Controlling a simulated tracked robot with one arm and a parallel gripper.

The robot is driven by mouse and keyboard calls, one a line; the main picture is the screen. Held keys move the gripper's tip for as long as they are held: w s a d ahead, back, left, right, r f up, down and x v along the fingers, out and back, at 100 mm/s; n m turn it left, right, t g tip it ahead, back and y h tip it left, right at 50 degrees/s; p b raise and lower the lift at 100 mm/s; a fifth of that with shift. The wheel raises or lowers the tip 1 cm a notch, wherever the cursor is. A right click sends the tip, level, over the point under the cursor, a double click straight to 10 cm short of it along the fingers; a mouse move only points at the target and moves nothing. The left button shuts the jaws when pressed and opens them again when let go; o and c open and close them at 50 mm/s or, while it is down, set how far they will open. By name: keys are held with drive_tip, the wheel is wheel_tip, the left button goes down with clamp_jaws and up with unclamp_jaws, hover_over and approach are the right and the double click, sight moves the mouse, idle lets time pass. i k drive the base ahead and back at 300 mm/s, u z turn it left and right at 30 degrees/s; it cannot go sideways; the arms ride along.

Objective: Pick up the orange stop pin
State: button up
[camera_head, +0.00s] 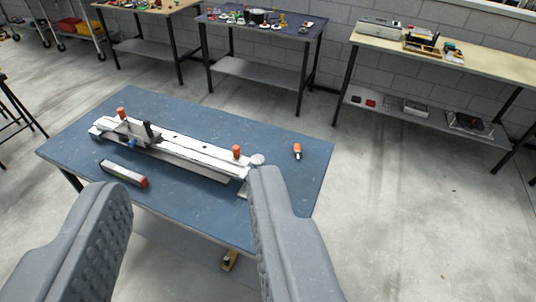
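A small orange pin with a dark tip (297,150) lies loose at the right part of the blue table (190,112). Two more orange-topped pins stand on the long white fixture, one at its left end (121,113) and one near its right end (236,151). My gripper (185,200) is open, with its two grey padded fingers wide apart in the foreground. It is empty and on the near side of the table. The right finger covers part of the table's near right area and the fixture's right end.
The white fixture (175,145) runs across the table. A white and red block (124,174) lies in front of it. Workbenches with tools (260,22) and a light-topped bench (450,60) stand along the wall. Concrete floor right of the table is clear.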

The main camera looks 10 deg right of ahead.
sight(236, 156)
drive_tip(key=z, duration=0.05)
drive_tip(key=i, duration=1)
